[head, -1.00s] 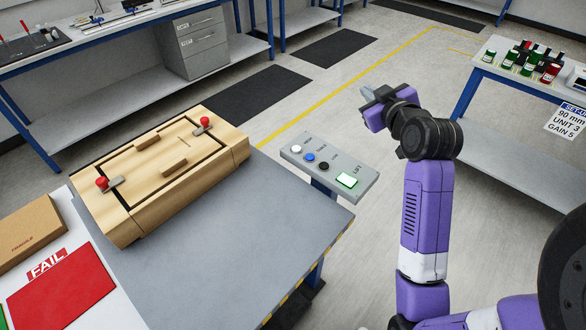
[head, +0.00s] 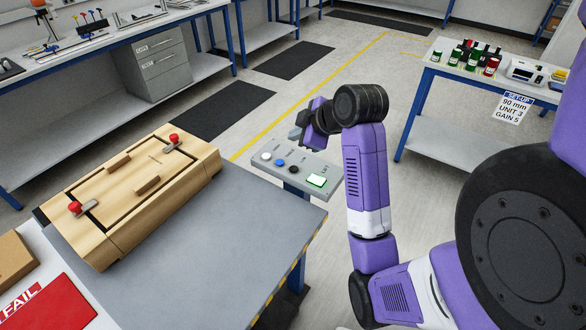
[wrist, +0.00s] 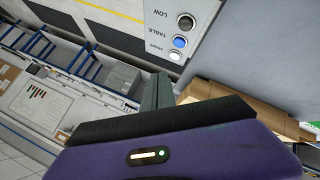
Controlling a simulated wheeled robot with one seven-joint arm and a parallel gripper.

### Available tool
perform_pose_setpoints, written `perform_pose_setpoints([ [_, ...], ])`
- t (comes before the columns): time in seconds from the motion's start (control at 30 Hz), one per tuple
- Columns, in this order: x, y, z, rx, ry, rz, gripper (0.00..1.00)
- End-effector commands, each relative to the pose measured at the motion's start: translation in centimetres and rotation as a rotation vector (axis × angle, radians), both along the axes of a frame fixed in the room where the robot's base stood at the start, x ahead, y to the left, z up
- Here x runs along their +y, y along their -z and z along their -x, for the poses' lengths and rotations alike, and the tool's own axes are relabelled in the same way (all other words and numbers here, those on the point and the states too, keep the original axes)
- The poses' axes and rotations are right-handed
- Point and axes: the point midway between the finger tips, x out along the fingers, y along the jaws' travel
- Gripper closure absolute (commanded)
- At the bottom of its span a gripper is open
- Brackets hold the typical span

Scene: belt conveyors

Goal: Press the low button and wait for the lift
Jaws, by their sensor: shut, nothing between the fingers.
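The grey button panel (head: 336,172) stands beside the grey table (head: 215,250). In the wrist view the black button (wrist: 185,22) is beside the word LOW, the blue one (wrist: 180,42) beside TABLE and the white one (wrist: 176,56) beside HIGH. My gripper (head: 296,134) is shut and empty, above the panel's back edge and apart from the buttons. Its fingers (wrist: 160,90) point toward the panel in the wrist view.
A wooden box (head: 150,180) with two red-knobbed clamps sits on the grey table. A red FAIL area (head: 50,305) and a cardboard box (head: 14,258) are at lower left. A blue-framed bench (head: 430,75) with bottles stands at right. Floor beyond the panel is clear.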

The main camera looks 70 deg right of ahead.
Motion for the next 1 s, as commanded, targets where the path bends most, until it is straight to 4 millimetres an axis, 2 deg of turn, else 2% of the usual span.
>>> perform_pose_setpoints([
  [0.27, 0.0, 1.5, 0.0, 0.000, 0.001, -0.001, 1.00],
  [0.7, 0.0, 7.0, 0.0, -0.001, 0.001, -0.001, 1.00],
  [1.0, 0.0, 8.9, 0.0, -0.001, 0.001, -0.001, 1.00],
])
